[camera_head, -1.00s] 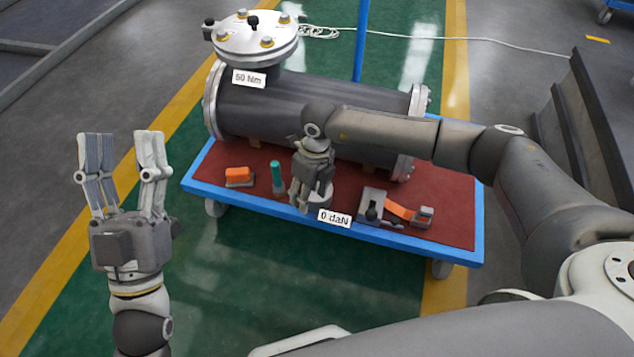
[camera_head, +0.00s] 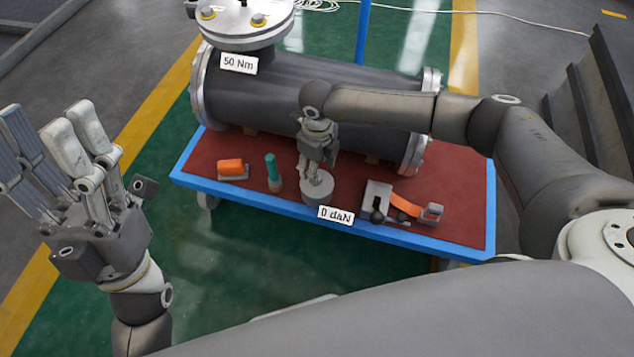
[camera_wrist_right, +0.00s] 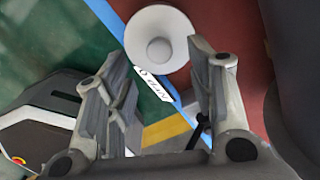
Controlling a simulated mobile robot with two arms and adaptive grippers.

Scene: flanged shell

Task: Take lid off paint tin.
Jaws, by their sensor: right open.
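A small grey round tin (camera_head: 318,190) stands upright at the front edge of the cart, behind a tag reading "0 daN". In the right wrist view a pale round top with a small central knob (camera_wrist_right: 159,50) shows beyond the fingers; I cannot tell lid from tin. My right gripper (camera_head: 319,176) points down just over the tin. In the wrist view its fingers (camera_wrist_right: 160,80) are apart with nothing between them, and touch cannot be judged. My left gripper (camera_head: 48,125) is raised at the left, open and empty, away from the cart.
The blue-edged cart (camera_head: 455,225) has a red top. An orange-topped block (camera_head: 231,169), a teal-handled tool (camera_head: 273,172) and an orange-strapped metal device (camera_head: 403,204) flank the tin. A big grey flanged shell (camera_head: 310,95) lies behind, with a "50 Nm" tag (camera_head: 239,64).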

